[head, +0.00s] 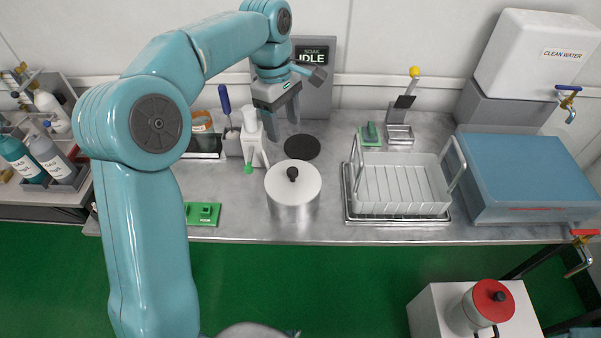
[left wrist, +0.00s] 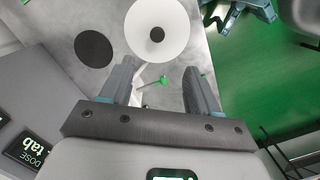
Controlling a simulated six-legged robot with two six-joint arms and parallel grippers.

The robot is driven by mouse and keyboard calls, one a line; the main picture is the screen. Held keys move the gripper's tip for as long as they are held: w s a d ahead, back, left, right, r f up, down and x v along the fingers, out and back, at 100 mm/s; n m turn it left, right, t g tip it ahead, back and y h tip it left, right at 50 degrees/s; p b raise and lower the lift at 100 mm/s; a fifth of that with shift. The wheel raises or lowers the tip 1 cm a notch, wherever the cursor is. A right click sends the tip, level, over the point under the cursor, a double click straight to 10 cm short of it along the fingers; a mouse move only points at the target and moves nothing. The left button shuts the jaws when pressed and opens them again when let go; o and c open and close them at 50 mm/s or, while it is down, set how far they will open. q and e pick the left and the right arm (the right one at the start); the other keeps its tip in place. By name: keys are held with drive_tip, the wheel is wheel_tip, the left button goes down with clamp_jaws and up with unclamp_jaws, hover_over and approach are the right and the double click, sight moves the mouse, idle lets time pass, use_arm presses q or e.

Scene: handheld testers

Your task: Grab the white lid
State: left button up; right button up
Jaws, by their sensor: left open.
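The white lid (head: 306,183) is a round disc with a black knob on top. It sits on a metal pot (head: 292,212) near the front edge of the counter. In the left wrist view the lid (left wrist: 175,38) is at the top centre, beyond the fingertips. My left gripper (head: 281,118) is open and empty, above the back of the counter, behind the lid and apart from it. Its two fingers also show in the left wrist view (left wrist: 160,78). My right gripper is not in view.
A black round pad (head: 302,147) lies behind the pot. A white dispenser (head: 252,138) stands to its left, near my gripper. A white wire basket (head: 400,185) stands right of the pot. A blue-lidded tank (head: 525,165) is farther right. A red-lidded jug (head: 492,300) stands at lower right.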

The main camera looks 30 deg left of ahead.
use_arm(q)
drive_tip(key=b, duration=0.1)
hover_over(292, 170)
drive_tip(key=f, duration=1)
drive_tip(key=shift+s+a, duration=0.35)
drive_tip(key=shift+s, duration=0.05)
drive_tip(key=shift+s+d+f, duration=0.1)
drive_tip(key=shift+d+f, duration=0.1)
drive_tip(key=shift+f, duration=0.35)
drive_tip(key=f, duration=0.2)
drive_tip(key=w+f, duration=0.1)
drive_tip(key=f, duration=0.1)
drive_tip(key=shift+d, duration=0.15)
drive_tip(key=shift+d+f, duration=0.1)
drive_tip(key=shift+f, duration=0.4)
clamp_jaws()
